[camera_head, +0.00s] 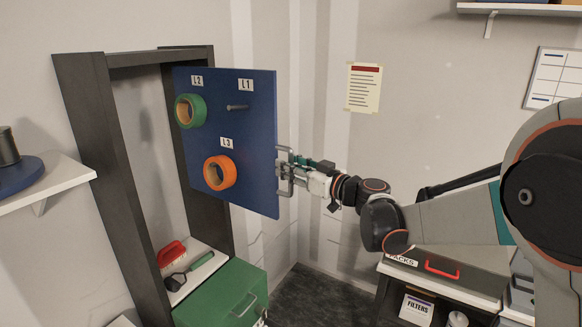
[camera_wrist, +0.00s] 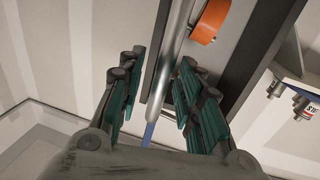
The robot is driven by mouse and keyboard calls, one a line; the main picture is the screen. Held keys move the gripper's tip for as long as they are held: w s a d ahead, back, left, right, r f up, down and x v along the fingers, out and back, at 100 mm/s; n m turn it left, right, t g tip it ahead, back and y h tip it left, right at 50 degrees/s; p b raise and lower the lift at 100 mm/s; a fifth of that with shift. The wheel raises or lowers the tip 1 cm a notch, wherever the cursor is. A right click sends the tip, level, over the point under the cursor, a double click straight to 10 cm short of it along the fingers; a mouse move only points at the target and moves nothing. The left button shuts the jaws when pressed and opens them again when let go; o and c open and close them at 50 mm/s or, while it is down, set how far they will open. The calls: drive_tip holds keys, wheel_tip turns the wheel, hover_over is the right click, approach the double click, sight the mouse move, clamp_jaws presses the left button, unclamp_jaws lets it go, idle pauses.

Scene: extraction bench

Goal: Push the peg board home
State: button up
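The blue peg board (camera_head: 245,150) stands swung out from its dark upright frame (camera_head: 88,110). It carries a green ring (camera_head: 182,110) at L2 and an orange ring (camera_head: 208,172) at L3. The L1 peg (camera_head: 237,107) is bare. A metal handle (camera_head: 283,183) is on the board's right edge. My gripper (camera_head: 298,168) is at this handle. In the wrist view the handle bar (camera_wrist: 177,55) runs between my green finger pads. The fingers (camera_wrist: 160,92) stand apart, with a visible gap on the bar's left side, so they appear open around it.
A shelf (camera_head: 50,190) with a dark spool is at left. A bench with a case labelled PACKS (camera_head: 440,270) is at lower right. Bare floor lies between.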

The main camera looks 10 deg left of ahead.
clamp_jaws()
drive_tip(key=shift+a, duration=0.1)
drive_tip(key=s+a+b+x, duration=0.1)
drive_tip(key=s+b+x, duration=0.1)
drive_tip(key=x, duration=1.1)
drive_tip(key=shift+a+b, duration=0.15)
drive_tip(key=shift+b, duration=0.5)
unclamp_jaws()
drive_tip(key=shift+s, duration=0.1)
